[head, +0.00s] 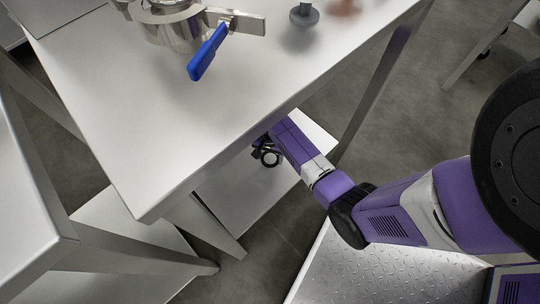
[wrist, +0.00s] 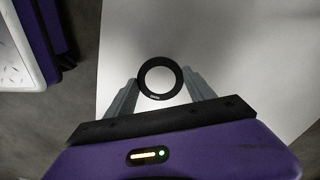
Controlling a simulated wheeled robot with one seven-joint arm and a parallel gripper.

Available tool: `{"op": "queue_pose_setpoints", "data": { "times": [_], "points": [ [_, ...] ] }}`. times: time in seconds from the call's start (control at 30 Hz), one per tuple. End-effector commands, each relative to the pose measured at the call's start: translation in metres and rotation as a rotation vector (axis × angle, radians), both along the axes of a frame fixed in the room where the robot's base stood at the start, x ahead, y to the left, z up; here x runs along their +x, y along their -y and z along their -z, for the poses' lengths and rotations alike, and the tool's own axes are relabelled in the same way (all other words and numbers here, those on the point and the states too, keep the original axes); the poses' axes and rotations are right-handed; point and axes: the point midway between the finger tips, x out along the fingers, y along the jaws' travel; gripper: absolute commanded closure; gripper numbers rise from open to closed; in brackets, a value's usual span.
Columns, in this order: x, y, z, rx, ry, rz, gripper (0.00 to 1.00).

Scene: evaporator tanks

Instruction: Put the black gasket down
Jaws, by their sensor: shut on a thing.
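The black gasket (wrist: 160,95) is a flat black ring, seen face-on in the wrist view with a pale surface showing through its hole. My gripper (wrist: 160,90) is shut on it, with one grey finger at each side of the ring. In the head view the gasket (head: 270,158) shows small and dark at the end of my purple arm, beside the table's near edge and over a lower white shelf (head: 240,190). My gripper (head: 265,150) is partly hidden by the table edge there. I cannot tell the gap between gasket and shelf.
The white table (head: 200,120) spans the upper middle. It bears a steel fitting with a blue handle (head: 208,52), a grey knob-like part (head: 304,14) and a reddish part (head: 344,6). Another white table (head: 25,190) stands at the left. The tabletop's near part is clear.

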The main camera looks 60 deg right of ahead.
Motion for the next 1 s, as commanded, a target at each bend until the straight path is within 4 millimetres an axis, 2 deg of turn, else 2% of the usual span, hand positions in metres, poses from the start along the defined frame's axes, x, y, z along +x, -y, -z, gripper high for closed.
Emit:
{"op": "queue_pose_setpoints", "data": {
  "times": [0.03,0.1,0.2,0.47,1.0],
  "points": [
    [-0.001,0.0,0.012,0.001,-0.001,0.0,0.86],
    [0.0,0.0,0.024,0.0,-0.002,-0.001,0.86],
    [0.0,0.0,0.033,0.0,0.0,0.0,0.86],
    [0.0,-0.001,0.031,0.0,0.0,-0.001,0.86],
    [0.0,0.0,0.043,0.0,0.001,0.0,0.86]
  ]
}}
